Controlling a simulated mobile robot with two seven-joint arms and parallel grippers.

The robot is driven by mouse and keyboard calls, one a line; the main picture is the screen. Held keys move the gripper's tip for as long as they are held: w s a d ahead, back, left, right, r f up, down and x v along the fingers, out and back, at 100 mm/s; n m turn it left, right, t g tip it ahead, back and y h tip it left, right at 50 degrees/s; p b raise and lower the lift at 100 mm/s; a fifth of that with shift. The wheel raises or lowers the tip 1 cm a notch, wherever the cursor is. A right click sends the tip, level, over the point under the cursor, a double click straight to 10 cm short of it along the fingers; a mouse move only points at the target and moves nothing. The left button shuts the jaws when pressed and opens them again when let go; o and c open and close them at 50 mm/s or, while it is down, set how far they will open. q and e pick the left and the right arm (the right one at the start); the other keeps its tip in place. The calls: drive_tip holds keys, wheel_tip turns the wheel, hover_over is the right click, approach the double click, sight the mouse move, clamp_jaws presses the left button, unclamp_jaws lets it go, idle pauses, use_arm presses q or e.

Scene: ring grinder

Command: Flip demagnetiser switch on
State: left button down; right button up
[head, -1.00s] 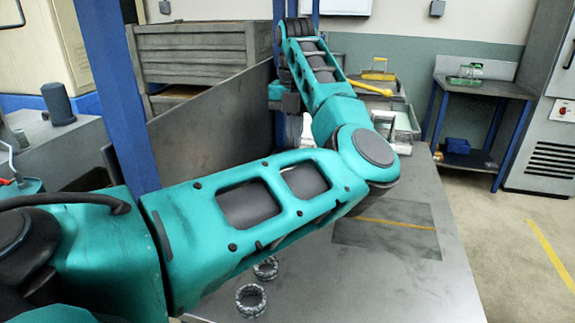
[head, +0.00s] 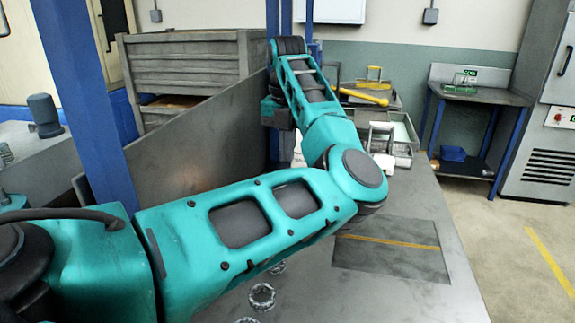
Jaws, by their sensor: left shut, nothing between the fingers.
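My left arm reaches from the lower left across the bench (head: 430,285) to its far end. My left gripper (head: 280,124) is small and dark there, beside the blue post, with its fingertips mostly hidden; it is shut and holds nothing that I can see. A dark flat plate with a yellow stripe (head: 392,262) lies on the bench right of my elbow; I cannot tell whether it is the demagnetiser. No switch can be made out near the gripper. My right gripper is not in view.
Several metal rings lie on the bench, one of them clear (head: 262,295), partly below my forearm. A slanted dark panel (head: 190,150) stands behind the arm. Trays and a yellow-handled tool (head: 360,96) lie at the far end. The bench's right side is clear.

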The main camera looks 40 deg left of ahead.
use_arm(q)
wheel_tip(320, 180, down, 12)
drive_tip(key=shift+f, duration=0.25)
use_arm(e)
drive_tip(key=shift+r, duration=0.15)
use_arm(q)
drive_tip(key=shift+a+f, duration=0.15)
drive_tip(key=shift+a, duration=0.05)
drive_tip(key=shift+d+y, duration=0.15)
drive_tip(key=shift+y, duration=0.15)
drive_tip(key=shift+d, duration=0.3)
drive_tip(key=shift+a, duration=0.3)
drive_tip(key=shift+s+a+r, duration=0.3)
drive_tip(key=shift+s+a, duration=0.05)
drive_tip(key=shift+a, duration=0.25)
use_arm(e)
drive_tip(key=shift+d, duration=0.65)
use_arm(q)
drive_tip(key=shift+r, duration=0.1)
